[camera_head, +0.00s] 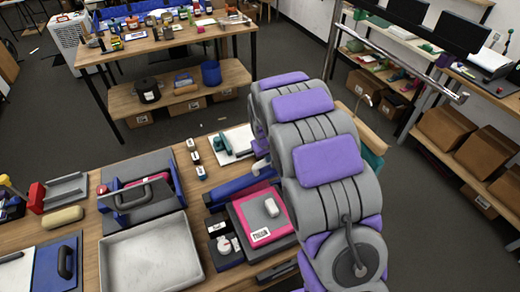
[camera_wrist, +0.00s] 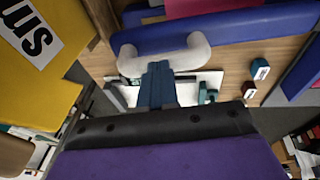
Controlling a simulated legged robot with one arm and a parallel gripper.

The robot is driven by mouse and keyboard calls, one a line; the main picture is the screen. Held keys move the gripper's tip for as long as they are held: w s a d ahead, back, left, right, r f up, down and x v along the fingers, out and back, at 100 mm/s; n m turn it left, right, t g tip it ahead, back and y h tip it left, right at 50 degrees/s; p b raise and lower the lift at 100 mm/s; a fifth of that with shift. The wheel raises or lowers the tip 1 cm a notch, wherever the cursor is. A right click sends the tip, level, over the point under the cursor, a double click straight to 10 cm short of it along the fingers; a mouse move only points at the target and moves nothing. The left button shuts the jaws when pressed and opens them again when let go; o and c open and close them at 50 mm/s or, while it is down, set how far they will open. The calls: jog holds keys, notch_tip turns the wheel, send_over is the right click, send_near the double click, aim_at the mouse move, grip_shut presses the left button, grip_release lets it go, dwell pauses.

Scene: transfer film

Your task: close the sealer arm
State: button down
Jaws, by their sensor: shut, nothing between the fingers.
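The sealer shows in the head view as a long dark blue bar (camera_head: 236,187) near the right end of the near table, partly hidden by my arm. In the wrist view its blue arm (camera_wrist: 230,27) runs across the top, with a whitish U-shaped handle (camera_wrist: 194,54) on its near side. My gripper (camera_wrist: 157,70) is shut and empty, its blue-grey fingers overlapping the middle of the handle in the picture. I cannot tell whether they touch it. In the head view my gripper is mostly hidden behind my arm.
A pink-topped slab (camera_head: 255,221) lies in front of the bar. A white tray (camera_head: 150,255) and a blue-framed device with a handle (camera_head: 140,190) stand to the left. Small labelled boxes (camera_head: 195,157) stand behind. A yellow box (camera_wrist: 40,60) is close on the left in the wrist view.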

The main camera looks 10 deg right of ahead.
aim_at(273, 171)
jog(key=shift+w+d+f+y, duration=0.1)
jog(key=shift+d+f, duration=0.2)
jog(key=shift+f, duration=0.3)
jog(key=shift+w+d+f+y, duration=0.1)
jog(key=shift+d+f, duration=0.15)
jog(key=shift+f, duration=0.3)
jog(key=shift+w+d+f+y, duration=0.1)
jog(key=shift+d+f, duration=0.2)
jog(key=shift+f, duration=0.3)
jog(key=shift+s+f, duration=0.35)
jog(key=shift+f, duration=0.05)
jog(key=shift+s+d+f, duration=0.15)
jog(key=shift+s+f, duration=0.05)
jog(key=shift+w+r, duration=0.2)
jog(key=shift+r, duration=0.35)
jog(key=w+v, duration=0.1)
jog(key=v, duration=1.2)
jog(key=s+f+m+g+b, duration=0.1)
jog(key=s+b, duration=0.4)
jog(key=s, duration=1.5)
jog(key=s+f+m+g+b, duration=0.1)
jog(key=s+b, duration=0.4)
jog(key=s, duration=1.6)
jog(key=shift+d+m+g, duration=0.25)
jog(key=shift+m+g, duration=0.45)
jog(key=shift+g, duration=0.5)
